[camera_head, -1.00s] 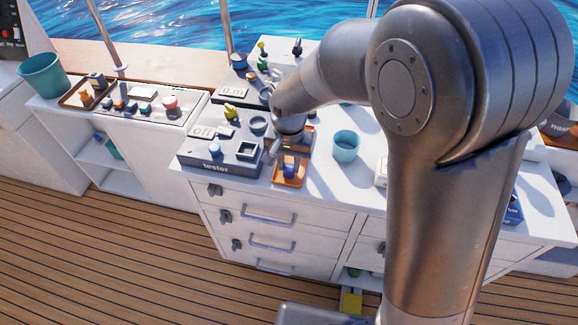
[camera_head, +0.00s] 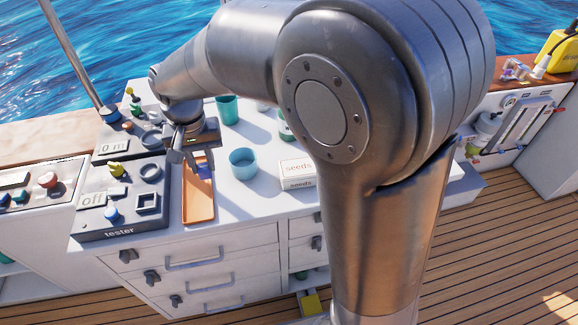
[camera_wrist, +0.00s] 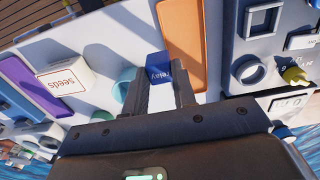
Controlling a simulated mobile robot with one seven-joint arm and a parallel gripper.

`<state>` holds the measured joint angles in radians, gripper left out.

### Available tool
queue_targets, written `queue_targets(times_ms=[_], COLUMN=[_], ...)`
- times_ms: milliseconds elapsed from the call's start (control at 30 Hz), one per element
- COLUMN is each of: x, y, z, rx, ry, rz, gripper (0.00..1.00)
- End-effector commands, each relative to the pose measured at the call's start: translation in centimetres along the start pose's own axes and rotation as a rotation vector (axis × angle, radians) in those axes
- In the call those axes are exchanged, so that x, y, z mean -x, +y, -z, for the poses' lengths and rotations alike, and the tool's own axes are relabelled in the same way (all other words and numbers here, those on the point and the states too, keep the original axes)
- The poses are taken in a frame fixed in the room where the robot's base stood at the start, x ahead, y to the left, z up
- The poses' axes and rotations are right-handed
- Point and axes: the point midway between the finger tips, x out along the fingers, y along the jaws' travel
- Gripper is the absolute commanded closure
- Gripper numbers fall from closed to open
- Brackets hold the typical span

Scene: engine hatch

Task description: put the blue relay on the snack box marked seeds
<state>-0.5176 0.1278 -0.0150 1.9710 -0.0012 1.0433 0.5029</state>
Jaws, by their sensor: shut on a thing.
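The blue relay (camera_wrist: 157,66), with "relay" lettered on it, is between the fingertips of my gripper (camera_wrist: 162,82) in the wrist view. It also shows in the head view (camera_head: 205,171), small and partly hidden by my gripper (camera_head: 190,158), over the far part of the orange tray. My gripper is shut on it. The white snack box marked seeds (camera_head: 297,172) stands on the counter to the right, partly cut off by my arm. The seeds box (camera_wrist: 67,80) is at the left in the wrist view, well apart from the relay.
The orange tray (camera_head: 199,205) lies beside the dark tester (camera_head: 120,215). A teal cup (camera_head: 243,164) stands on the white counter (camera_head: 245,200) between tray and seeds box. Another teal cup (camera_head: 227,109) stands behind. A purple object (camera_wrist: 30,88) lies beside the seeds box.

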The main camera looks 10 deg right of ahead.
Motion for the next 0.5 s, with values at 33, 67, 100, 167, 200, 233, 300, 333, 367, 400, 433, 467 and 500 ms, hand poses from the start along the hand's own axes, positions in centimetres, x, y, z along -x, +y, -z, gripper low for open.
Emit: queue_targets(times_ms=[33, 67, 100, 167, 200, 233, 300, 333, 367, 400, 433, 467, 500], x=[0.4, 0.6, 0.9, 1.2, 1.5, 1.7, 2.1, 2.4, 2.5, 2.7, 2.9, 3.1, 3.3], y=[2.1, 3.3, 5.0, 7.5, 9.2, 10.5, 13.4, 14.6, 15.8, 17.4, 18.7, 19.9, 21.4], z=[0.7, 1.0, 1.3, 1.7, 1.9, 2.0, 2.0, 2.0, 2.0, 1.8, 1.6, 1.4, 1.1], rx=[-0.012, -0.012, -0.013, -0.012, -0.012, -0.012, -0.013, -0.012, -0.011, -0.011, -0.011, -0.012, -0.012], ry=[0.002, 0.003, 0.004, 0.004, 0.004, 0.003, 0.003, 0.003, 0.003, 0.003, 0.003, 0.002, 0.001], rz=[0.000, -0.001, -0.001, -0.002, -0.002, -0.003, -0.003, -0.003, -0.004, -0.004, -0.003, -0.003, -0.003], gripper=[0.98, 0.98, 0.98, 0.98, 0.98, 0.98, 0.98, 0.98, 0.98, 0.98, 0.98, 0.98, 0.98])
